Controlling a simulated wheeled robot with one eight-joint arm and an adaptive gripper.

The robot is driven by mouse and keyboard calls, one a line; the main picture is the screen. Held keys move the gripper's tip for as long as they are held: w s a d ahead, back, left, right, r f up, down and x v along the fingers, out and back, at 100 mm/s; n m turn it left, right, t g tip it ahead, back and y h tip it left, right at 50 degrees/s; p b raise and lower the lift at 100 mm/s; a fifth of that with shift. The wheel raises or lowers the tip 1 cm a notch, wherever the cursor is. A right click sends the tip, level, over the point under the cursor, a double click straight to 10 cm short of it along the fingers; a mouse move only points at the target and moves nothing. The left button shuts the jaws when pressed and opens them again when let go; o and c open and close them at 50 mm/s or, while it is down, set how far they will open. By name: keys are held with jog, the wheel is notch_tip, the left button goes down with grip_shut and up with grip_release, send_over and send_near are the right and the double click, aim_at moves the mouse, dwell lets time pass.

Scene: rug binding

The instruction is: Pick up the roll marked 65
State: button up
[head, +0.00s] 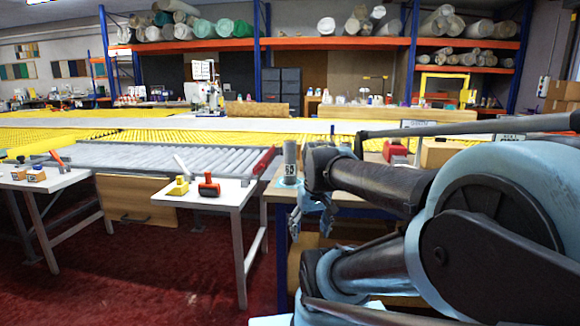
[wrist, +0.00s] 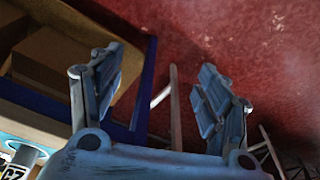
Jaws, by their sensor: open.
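The roll (head: 290,158) is a small grey cylinder standing upright near the left end of a wooden bench top. Its dark two-digit mark looks like 65 or 69, too small to be sure. Part of a marked cylinder, likely the same roll (wrist: 22,157), shows at the lower left corner of the wrist view. My gripper (head: 310,220) hangs just right of and below the roll, by the bench's front edge. In the wrist view my gripper (wrist: 160,80) is open and empty, its fingers wide apart over the red floor.
The wooden bench top (head: 276,190) carries the roll, with a red tool (head: 396,151) farther right. A white table (head: 230,194) to the left holds a red-orange tool (head: 208,185) and a yellow one (head: 179,187). A roller conveyor (head: 165,157) runs behind. Red carpet (head: 150,270) lies open below.

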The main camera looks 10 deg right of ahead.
jog(key=w+r+n+y, duration=0.1)
jog(key=w+r+n, duration=0.2)
jog(key=w+r, duration=1.35)
jog(key=n+t+y, duration=0.1)
jog(key=n, duration=0.3)
send_near(291, 141)
jog(key=x, duration=1.1)
jog(key=shift+s+a+f, duration=0.1)
jog(key=shift+f, duration=0.3)
jog(key=shift+x, duration=2.7)
jog(key=shift+c, duration=0.3)
jog(key=c, duration=1.1)
